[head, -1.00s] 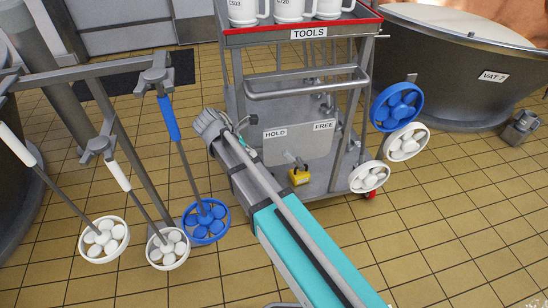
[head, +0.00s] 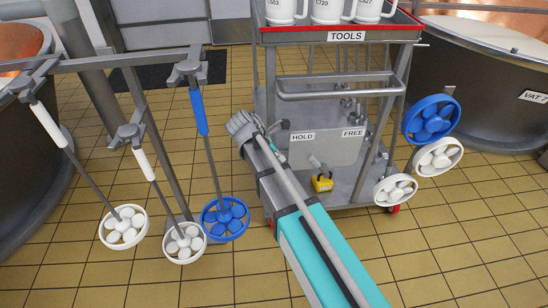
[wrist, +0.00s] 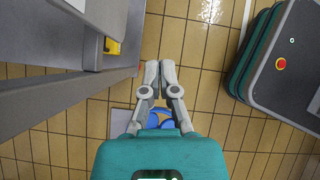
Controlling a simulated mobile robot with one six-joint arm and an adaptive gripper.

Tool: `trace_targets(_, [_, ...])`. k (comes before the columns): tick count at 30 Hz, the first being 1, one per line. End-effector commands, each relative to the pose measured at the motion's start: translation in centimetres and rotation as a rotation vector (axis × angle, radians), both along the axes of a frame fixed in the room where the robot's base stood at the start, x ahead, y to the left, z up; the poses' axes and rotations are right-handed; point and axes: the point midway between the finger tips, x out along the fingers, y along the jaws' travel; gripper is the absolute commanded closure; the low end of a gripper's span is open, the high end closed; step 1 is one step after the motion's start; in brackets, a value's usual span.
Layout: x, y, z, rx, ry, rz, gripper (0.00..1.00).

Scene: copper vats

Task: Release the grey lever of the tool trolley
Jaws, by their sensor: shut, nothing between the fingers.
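The tool trolley (head: 283,99) stands ahead with a grey plate (head: 345,150) low on its frame, labelled HOLD at left and FREE at right. A short grey lever (head: 317,162) shows at the plate's lower edge, between the labels; its exact setting is hard to tell. A yellow block (head: 322,183) sits just below it, and yellow also shows in the wrist view (wrist: 112,46). My gripper (wrist: 159,64) is shut and empty, over floor tiles to the right of the trolley frame in the wrist view.
A rack at left holds hanging paddles with white and blue round heads (head: 224,219). More round heads (head: 432,120) hang on the trolley's right side. Mugs (head: 327,10) stand in its red-edged top tray. Vats (head: 490,85) flank the scene. Tiled floor in front is clear.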

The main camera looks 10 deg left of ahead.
Motion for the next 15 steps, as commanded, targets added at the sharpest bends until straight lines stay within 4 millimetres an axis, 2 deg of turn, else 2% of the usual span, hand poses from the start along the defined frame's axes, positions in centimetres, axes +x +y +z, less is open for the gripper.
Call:
trace_targets(1, [0.1, -0.3, -0.8, 0.000, 0.000, -0.001, 1.00])
trace_targets(15, [1.1, -2.9, -4.4, 0.000, 0.000, 0.000, 1.00])
